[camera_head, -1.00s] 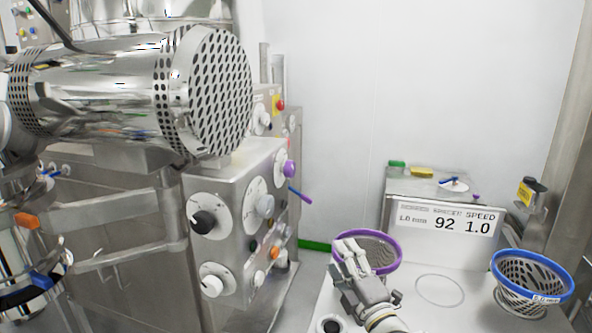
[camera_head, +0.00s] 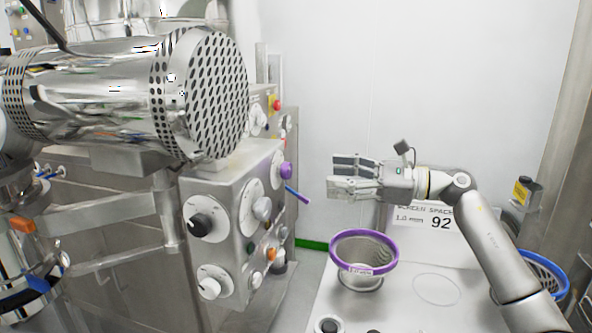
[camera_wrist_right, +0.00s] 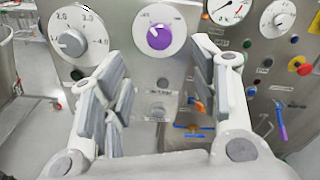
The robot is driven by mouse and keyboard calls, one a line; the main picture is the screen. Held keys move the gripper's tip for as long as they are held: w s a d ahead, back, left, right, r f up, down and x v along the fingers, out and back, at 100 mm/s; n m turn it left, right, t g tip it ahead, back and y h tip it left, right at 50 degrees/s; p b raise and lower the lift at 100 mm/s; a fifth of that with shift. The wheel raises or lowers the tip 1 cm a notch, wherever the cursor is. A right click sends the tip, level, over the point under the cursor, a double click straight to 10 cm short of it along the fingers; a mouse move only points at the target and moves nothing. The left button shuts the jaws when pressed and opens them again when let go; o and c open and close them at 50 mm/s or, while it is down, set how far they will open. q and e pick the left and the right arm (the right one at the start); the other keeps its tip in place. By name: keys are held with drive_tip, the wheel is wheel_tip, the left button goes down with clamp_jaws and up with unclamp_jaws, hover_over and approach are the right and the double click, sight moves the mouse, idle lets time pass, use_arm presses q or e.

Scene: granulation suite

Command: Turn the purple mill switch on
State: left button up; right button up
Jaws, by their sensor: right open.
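The purple switch (camera_head: 286,170) is a round knob on a white dial on the side of the steel cabinet. In the right wrist view the purple knob (camera_wrist_right: 159,37) faces me near the top middle, its pale pointer mark tilted up and left. My right gripper (camera_head: 332,177) is open and empty, its fingers pointing left toward the panel with a gap to the knob. In the wrist view its fingers (camera_wrist_right: 158,80) stand on either side below the knob. My left gripper is not in view.
A grey dial (camera_wrist_right: 72,42) is left of the knob, and gauges and coloured buttons are right. A purple-rimmed screen basket (camera_head: 345,238) stands on the white table (camera_head: 415,318). A blue-rimmed basket (camera_head: 552,272) is partly behind my arm.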

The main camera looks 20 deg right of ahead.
sight(290, 171)
drive_tip(key=p+x, duration=0.3)
drive_tip(key=x, duration=0.6)
drive_tip(key=shift+r, duration=0.15)
drive_tip(key=shift+w+a+p, duration=0.25)
drive_tip(key=shift+a+p, duration=0.05)
drive_tip(key=shift+a, duration=0.05)
drive_tip(key=c, duration=1.1)
drive_tip(key=shift+o, duration=0.2)
